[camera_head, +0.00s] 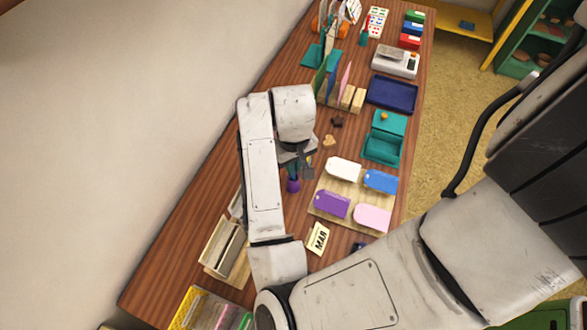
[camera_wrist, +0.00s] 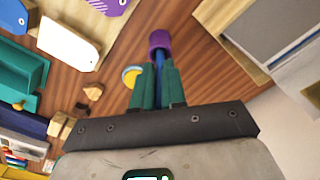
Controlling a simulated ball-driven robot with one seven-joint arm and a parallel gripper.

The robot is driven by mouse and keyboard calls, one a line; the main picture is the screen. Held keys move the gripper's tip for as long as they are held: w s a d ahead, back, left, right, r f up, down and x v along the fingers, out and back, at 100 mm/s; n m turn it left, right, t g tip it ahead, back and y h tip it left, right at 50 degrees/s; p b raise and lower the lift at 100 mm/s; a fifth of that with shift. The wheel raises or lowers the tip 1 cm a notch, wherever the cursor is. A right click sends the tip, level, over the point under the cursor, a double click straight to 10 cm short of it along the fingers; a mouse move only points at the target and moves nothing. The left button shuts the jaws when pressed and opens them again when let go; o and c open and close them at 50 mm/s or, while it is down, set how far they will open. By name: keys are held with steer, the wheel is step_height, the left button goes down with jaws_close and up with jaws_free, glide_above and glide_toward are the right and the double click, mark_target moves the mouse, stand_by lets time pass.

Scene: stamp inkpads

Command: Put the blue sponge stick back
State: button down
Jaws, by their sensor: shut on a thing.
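My gripper (camera_wrist: 155,73) is shut on a thin blue stick (camera_wrist: 158,62), seen between its two teal fingers in the wrist view. A purple cylinder (camera_wrist: 160,40) is at the stick's far end. I cannot tell whether it is a cup around the stick or part of it. In the head view the purple cylinder (camera_head: 293,185) shows just below my gripper (camera_head: 291,168), left of the tag board. The stick's other end is hidden by the gripper.
A wooden board (camera_head: 350,197) with white, blue, purple and pink tags lies right of my gripper. Wooden bins (camera_head: 222,245) stand at the left edge. A teal box (camera_head: 382,148) and a navy tray (camera_head: 391,94) lie farther back. A yellow round item (camera_wrist: 132,76) is beside the fingers.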

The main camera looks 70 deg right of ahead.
steer(key=shift+f, duration=1.25)
steer(key=shift+f, duration=0.2)
steer(key=c, duration=1.2)
jaws_free()
steer(key=shift+r, duration=0.1)
